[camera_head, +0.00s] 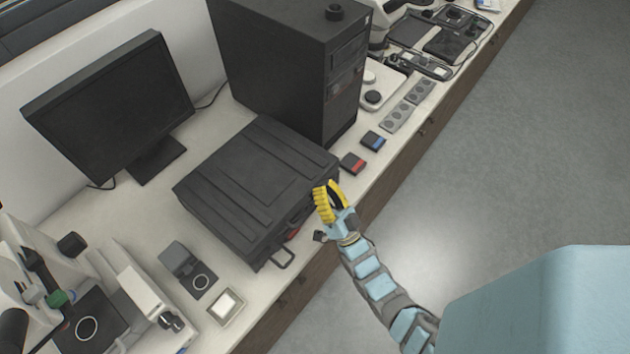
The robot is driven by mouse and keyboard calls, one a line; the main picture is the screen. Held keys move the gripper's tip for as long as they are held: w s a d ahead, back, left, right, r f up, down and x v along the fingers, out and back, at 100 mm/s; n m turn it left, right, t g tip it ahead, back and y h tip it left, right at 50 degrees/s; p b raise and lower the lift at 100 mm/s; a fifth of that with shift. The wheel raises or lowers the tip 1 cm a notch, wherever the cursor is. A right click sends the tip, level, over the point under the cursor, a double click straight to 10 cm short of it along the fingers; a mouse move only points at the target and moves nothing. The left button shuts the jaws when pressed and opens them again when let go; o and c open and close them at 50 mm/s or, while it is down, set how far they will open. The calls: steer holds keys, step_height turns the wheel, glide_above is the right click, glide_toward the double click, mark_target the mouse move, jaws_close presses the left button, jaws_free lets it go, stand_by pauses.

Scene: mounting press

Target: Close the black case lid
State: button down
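My gripper (327,188), with yellow fingers, is at the front right edge of the case, close to the lid's rim. Contact is unclear. No object shows between the fingers, and their opening cannot be judged from this angle.
A black computer tower (290,70) stands right behind the case, and a monitor (112,105) stands at the left. A microscope (45,290) is at lower left. The floor (500,180) is clear.

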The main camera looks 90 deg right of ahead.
steer(key=shift+s+a+f+b, duration=0.15)
steer(key=shift+f+b, duration=0.15)
steer(key=shift+f, duration=0.45)
steer(key=shift+s+a+f+b, duration=0.15)
steer(key=shift+f+b, duration=0.15)
steer(key=shift+f, duration=0.4)
steer(key=shift+d+r, duration=0.1)
steer(key=s+p+v, duration=0.1)
steer(key=v, duration=0.7)
steer(key=shift+s+r+p, duration=0.2)
steer(key=shift+r+p, duration=0.05)
steer(key=shift+p, duration=0.1)
steer(key=shift+w, duration=0.1)
